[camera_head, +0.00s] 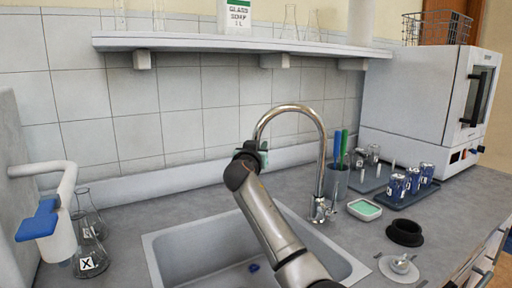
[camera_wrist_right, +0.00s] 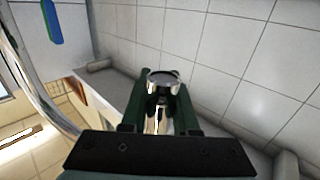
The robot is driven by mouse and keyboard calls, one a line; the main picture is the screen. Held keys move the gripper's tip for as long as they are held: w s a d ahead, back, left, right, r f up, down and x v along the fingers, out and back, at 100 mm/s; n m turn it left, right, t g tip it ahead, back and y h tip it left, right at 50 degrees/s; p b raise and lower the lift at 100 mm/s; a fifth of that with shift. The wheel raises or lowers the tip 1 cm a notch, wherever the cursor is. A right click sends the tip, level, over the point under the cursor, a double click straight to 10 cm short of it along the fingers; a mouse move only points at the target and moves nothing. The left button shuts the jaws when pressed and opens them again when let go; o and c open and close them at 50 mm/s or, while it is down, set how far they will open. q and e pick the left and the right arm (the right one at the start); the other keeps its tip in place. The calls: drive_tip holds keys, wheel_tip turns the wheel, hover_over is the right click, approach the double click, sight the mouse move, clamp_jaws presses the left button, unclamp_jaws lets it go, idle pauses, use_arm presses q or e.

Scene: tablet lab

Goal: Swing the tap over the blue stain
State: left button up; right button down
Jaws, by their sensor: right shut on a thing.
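The chrome tap (camera_head: 322,150) rises from the counter behind the right part of the sink, and its curved spout arches over to the left. My right gripper (camera_head: 260,150) is shut on the spout's free end, above the sink's back edge. In the right wrist view the chrome spout end (camera_wrist_right: 163,82) sits between the dark green fingers. The blue stain (camera_head: 253,267) is a small patch on the sink floor, low in the head view and left of my right forearm. The forearm hides part of the sink (camera_head: 165,245). My left gripper is not in view.
A cup (camera_head: 336,182) with blue and green brushes stands just right of the tap. Flasks (camera_head: 90,258) stand at left. A shelf (camera_head: 230,43) spans the wall above.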

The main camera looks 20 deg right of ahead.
drive_tip(key=shift+s+d+r, duration=0.1)
drive_tip(key=shift+d+r, duration=0.05)
drive_tip(key=shift+d, duration=0.8)
drive_tip(key=c, duration=1.1)
unclamp_jaws()
drive_tip(key=shift+c, duration=0.2)
drive_tip(key=o, duration=0.3)
drive_tip(key=shift+s+d, duration=0.1)
drive_tip(key=shift+d, duration=0.2)
drive_tip(key=shift+o, duration=0.8)
drive_tip(key=shift+a, duration=0.1)
drive_tip(key=s+a+b, duration=0.1)
drive_tip(key=s+a, duration=0.1)
drive_tip(key=a, duration=0.5)
drive_tip(key=s+a+b, duration=0.1)
drive_tip(key=s+a, duration=0.2)
drive_tip(key=a, duration=0.4)
drive_tip(key=shift+b, duration=0.3)
